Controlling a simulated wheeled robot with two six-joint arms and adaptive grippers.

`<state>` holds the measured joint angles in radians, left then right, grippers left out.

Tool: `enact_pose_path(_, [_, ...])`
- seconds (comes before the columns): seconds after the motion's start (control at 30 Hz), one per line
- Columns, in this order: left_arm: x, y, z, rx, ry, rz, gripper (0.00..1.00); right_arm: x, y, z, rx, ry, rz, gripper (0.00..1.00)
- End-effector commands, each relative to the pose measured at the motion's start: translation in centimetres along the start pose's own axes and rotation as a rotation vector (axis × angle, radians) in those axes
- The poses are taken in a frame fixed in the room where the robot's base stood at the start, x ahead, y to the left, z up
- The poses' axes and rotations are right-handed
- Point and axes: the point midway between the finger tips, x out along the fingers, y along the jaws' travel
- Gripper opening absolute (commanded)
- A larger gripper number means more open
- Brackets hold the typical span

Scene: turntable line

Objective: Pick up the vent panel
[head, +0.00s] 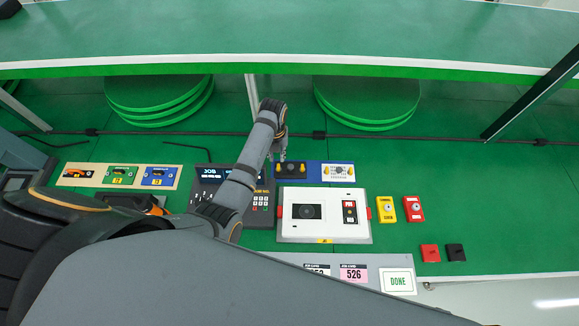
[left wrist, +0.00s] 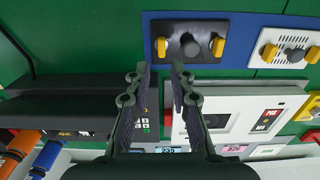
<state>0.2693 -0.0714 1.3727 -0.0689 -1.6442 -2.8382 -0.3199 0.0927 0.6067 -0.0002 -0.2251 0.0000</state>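A white panel (head: 338,172) with small dark slots and yellow knobs, which looks like the vent panel, lies on the right of a blue mat (head: 312,178). It also shows at the right edge of the left wrist view (left wrist: 287,53). A dark panel (head: 291,174) with a round centre and two yellow knobs lies left of it; it also shows in the left wrist view (left wrist: 188,52). My left gripper (head: 279,155) is open and empty, its fingertips (left wrist: 161,74) beside the dark panel's near left part, apart from the white panel. My right gripper is not in view.
A white device box (head: 350,230) stands in front of the mat, with a dark keypad unit (head: 260,207) left of it. Yellow (head: 386,210) and red (head: 413,209) modules lie right. A green shelf (head: 300,35) spans the back. Green table is free at far right.

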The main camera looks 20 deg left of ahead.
Motion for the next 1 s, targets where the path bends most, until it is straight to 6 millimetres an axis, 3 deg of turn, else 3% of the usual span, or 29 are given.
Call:
enact_pose_path(0.1, [1.5,0.0,0.0,0.000,0.000,0.001,0.23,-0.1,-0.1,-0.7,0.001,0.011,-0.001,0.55])
enact_pose_path(0.37, [2.9,-0.1,-0.1,-0.001,0.002,0.001,0.23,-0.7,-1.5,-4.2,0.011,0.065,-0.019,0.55])
enact_pose_path(0.6, [6.8,-0.3,-0.3,-0.002,-0.001,0.000,0.23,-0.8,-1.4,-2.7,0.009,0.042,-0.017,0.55])
enact_pose_path(0.87, [7.2,-0.3,-0.3,-0.002,-0.002,0.000,0.23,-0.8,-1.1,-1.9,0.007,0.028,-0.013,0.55])
enact_pose_path(1.0, [7.2,-0.3,-0.3,-0.001,-0.002,0.000,0.05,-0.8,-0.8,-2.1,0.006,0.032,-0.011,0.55])
